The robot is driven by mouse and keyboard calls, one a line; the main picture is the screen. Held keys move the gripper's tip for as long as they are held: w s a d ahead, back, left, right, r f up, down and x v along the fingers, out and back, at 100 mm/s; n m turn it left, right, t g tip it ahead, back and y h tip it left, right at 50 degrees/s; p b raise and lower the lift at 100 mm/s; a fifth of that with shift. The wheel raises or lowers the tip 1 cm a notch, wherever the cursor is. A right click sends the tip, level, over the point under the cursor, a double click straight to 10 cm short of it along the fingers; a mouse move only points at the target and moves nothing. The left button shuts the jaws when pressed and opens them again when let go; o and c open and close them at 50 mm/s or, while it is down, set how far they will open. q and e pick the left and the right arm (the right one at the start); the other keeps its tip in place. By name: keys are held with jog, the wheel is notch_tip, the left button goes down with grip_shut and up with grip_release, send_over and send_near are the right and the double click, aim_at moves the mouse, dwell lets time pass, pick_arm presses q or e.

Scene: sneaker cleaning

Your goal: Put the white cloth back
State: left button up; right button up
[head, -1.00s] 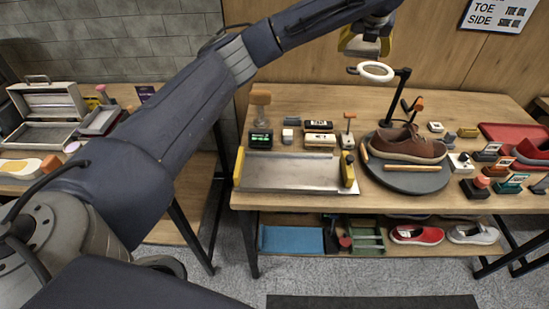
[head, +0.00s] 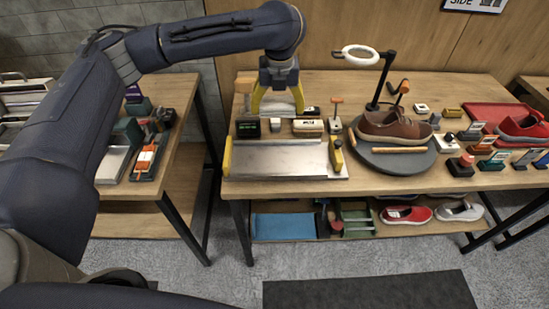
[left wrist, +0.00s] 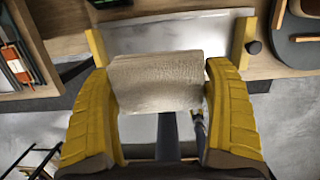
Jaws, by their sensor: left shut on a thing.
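The white cloth (left wrist: 155,82) looks off-white and textured. In the left wrist view it spans the space between the yellow fingers of my left gripper (left wrist: 157,90), which is shut on it. In the head view my left gripper (head: 277,106) points down at the back of the metal tray (head: 270,159), with a pale patch of cloth between its fingers. The tray, with yellow ends, also shows beyond the cloth in the left wrist view (left wrist: 180,35). I cannot tell the exact height of the cloth above the table. My right gripper is not in view.
A brown shoe (head: 397,127) sits on a dark round turntable (head: 400,162) right of the tray. A ring lamp (head: 361,56) stands behind it. Several small blocks and brushes (head: 307,127) line the area behind the tray. The tray's flat middle is clear.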

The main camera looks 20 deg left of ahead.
aim_at(277, 158)
pick_arm(q)
notch_tip(277, 158, down, 20)
jog(key=shift+r, duration=0.1)
dwell(0.8)
jog(key=o, duration=1)
jog(key=shift+f, duration=0.2)
jog(key=shift+r, duration=0.1)
jog(key=r, duration=0.4)
jog(key=s+r, duration=0.1)
jog(key=r, duration=0.7)
jog(key=shift+s+d, duration=0.3)
jog(key=shift+d, duration=0.05)
